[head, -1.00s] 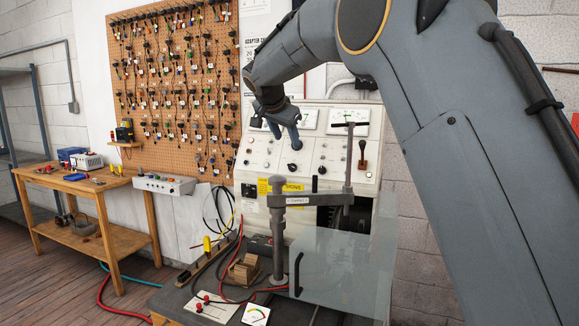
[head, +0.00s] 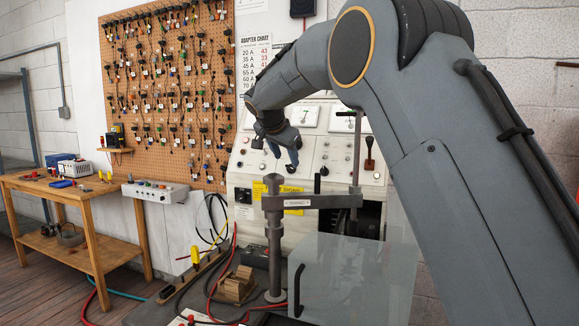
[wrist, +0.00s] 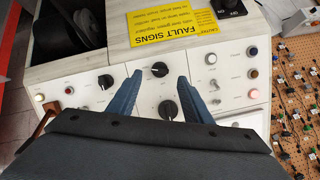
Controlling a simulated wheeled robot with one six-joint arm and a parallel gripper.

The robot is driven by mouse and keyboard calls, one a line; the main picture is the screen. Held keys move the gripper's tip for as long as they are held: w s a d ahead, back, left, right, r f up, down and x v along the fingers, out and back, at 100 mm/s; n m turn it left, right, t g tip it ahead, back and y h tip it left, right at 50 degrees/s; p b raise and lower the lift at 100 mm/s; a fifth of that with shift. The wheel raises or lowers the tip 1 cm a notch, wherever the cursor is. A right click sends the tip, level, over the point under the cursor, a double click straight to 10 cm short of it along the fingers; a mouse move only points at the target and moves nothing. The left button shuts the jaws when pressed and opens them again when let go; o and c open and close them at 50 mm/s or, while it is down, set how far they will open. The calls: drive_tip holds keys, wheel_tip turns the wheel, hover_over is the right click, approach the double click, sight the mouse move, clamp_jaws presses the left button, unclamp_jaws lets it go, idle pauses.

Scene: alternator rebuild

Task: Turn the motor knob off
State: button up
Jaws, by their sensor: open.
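My gripper (head: 284,155) is in front of the sloped white test panel (head: 244,160), partly hiding it in the head view. In the wrist view my gripper (wrist: 160,78) is open, its two blue fingers spread with nothing held. A black knob (wrist: 159,69) with a light pointer mark shows between and just beyond the fingertips. A second black knob (wrist: 168,108) lies between the fingers, nearer the palm. A smaller black knob (wrist: 104,81) is left of the left finger. Knob labels are too small to read, so I cannot tell which is the motor knob. Contact is not visible.
A yellow fault signs label (wrist: 165,28) is above the knobs in the wrist view, with a black switch (wrist: 231,8) beside it. A clamp post (head: 274,235) and clear guard (head: 350,275) stand before the panel. A wooden bench (head: 80,195) is at left.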

sight(289, 166)
drive_tip(key=shift+p+x, duration=0.75)
drive_tip(key=shift+x, duration=2)
drive_tip(key=shift+c, duration=0.4)
drive_tip(key=c, duration=1)
